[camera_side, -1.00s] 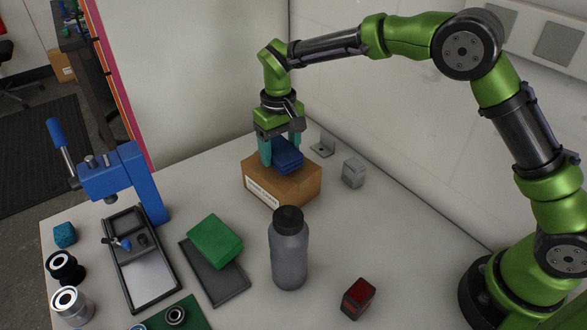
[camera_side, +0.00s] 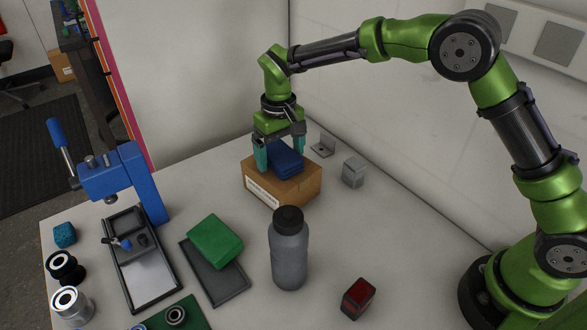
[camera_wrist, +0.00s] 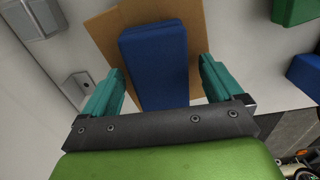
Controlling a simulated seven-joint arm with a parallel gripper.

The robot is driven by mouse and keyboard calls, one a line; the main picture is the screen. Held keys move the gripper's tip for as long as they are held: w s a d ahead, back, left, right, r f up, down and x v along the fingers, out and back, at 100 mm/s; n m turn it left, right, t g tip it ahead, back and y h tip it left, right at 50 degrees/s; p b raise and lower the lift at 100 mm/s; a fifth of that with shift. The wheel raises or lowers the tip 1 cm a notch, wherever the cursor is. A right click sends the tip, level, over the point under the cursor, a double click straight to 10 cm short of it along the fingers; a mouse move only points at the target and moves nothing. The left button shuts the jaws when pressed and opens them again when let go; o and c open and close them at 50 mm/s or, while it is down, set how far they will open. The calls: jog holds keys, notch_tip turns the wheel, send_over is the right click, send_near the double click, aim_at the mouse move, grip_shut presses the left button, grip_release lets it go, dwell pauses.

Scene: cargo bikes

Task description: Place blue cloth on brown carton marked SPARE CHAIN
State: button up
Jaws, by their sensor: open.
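The blue cloth (camera_side: 286,159) is a folded block resting on top of the brown carton (camera_side: 298,193). The carton has a white label on its front side, too small to read. My gripper (camera_side: 280,157) is at the cloth, with its teal fingers open on either side of it. In the wrist view the cloth (camera_wrist: 155,60) lies between the spread fingers with a gap at each side, over the carton top (camera_wrist: 104,28).
A dark grey bottle (camera_side: 289,250) stands in front of the carton. A green folded block (camera_side: 215,240) lies on a dark tray (camera_side: 222,284) to the left. A grey block (camera_side: 353,172) and metal bracket (camera_side: 323,149) are right of the carton. A red block (camera_side: 358,298) is at the front.

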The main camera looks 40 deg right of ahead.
aim_at(280, 152)
jog(key=s+d+r+t, duration=0.1)
jog(key=s+d+r, duration=0.1)
jog(key=r, duration=0.7)
jog(key=s+d+r, duration=0.2)
jog(key=s+r, duration=0.1)
jog(key=r, duration=0.5)
jog(key=s+d+f+m+t+y, duration=0.1)
jog(key=s+d+m+t, duration=0.1)
jog(key=s, duration=0.8)
jog(key=s+d+f+m+t+y, duration=0.1)
jog(key=s+d+t, duration=0.3)
jog(key=s, duration=0.7)
jog(key=d+m, duration=0.1)
jog(key=d, duration=0.1)
jog(key=shift+d, duration=0.35)
